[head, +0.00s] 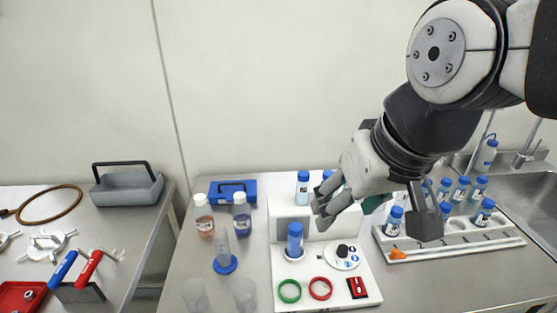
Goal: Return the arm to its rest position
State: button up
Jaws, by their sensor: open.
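My arm reaches in from the upper right in the head view. My gripper (328,212) is open and empty, above the right part of a white station (374,275) on the steel bench. Its fingers point down and to the left. A blue-capped vial (303,190) stands on the raised back part of the station, just left of the fingers. Another blue-capped vial there is partly hidden behind my gripper. A blue vial (294,238) stands upright in a round seat at the front left of the station, below and apart from the fingers.
A white rack (455,240) with several blue-capped vials stands under my forearm, beside a sink (530,215). Bottles, a cylinder (223,250) and beakers (195,294) stand left of the station. A gap separates the left table (130,235) from the bench. The wall above is clear.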

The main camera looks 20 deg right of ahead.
jog(key=shift+s+t, duration=0.3)
jog(key=shift+s, duration=0.75)
dwell(0.8)
